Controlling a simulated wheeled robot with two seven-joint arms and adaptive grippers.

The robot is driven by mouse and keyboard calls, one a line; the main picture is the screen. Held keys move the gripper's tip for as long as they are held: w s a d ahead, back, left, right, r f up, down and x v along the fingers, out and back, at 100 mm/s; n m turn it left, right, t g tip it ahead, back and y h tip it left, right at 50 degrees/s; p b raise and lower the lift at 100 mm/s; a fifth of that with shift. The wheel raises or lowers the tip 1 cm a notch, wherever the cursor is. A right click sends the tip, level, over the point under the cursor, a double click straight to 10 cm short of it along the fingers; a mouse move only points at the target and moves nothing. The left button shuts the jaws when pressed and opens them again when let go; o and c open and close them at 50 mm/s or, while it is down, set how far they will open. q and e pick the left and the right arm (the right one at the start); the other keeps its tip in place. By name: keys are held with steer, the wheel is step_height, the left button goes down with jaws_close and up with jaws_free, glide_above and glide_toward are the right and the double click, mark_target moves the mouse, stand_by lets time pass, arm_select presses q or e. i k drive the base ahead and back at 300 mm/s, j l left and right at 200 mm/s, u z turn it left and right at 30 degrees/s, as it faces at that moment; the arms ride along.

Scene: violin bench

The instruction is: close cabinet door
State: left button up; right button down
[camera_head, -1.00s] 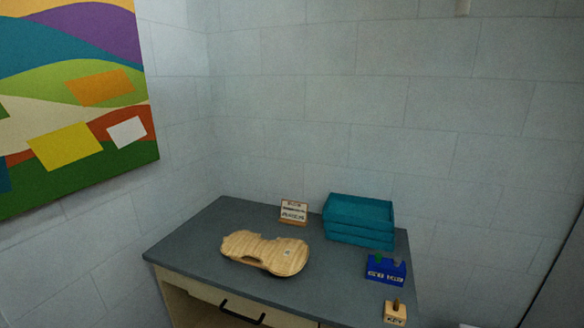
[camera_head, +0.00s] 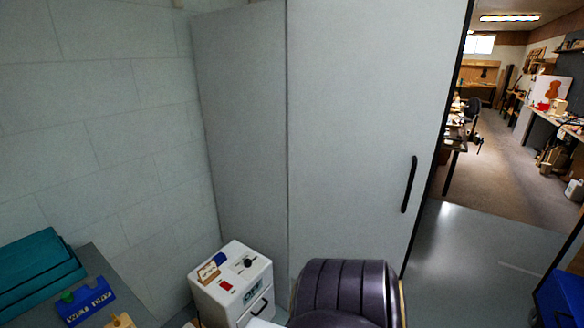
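A tall light-grey door panel (camera_head: 365,130) stands in the middle of the head view. A black vertical handle (camera_head: 409,184) is near its right edge. A narrower grey panel (camera_head: 240,130) meets it at a vertical line on the left. I cannot tell whether the tall panel is a cabinet door or a room door, or whether it is ajar. A small white cabinet (camera_head: 215,305) stands below, with a dark handle on its front; its lower part is cut off by the frame. Neither of my grippers is in view.
A dark ribbed padded object (camera_head: 340,285), perhaps a chair back, is at the bottom middle before the panel. The bench (camera_head: 105,265) with teal trays (camera_head: 35,270) and a blue holder (camera_head: 85,302) is at lower left. Open floor (camera_head: 480,245) leads to a workshop at right.

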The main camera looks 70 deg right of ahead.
mark_target(371, 84)
steer(key=z, duration=2.85)
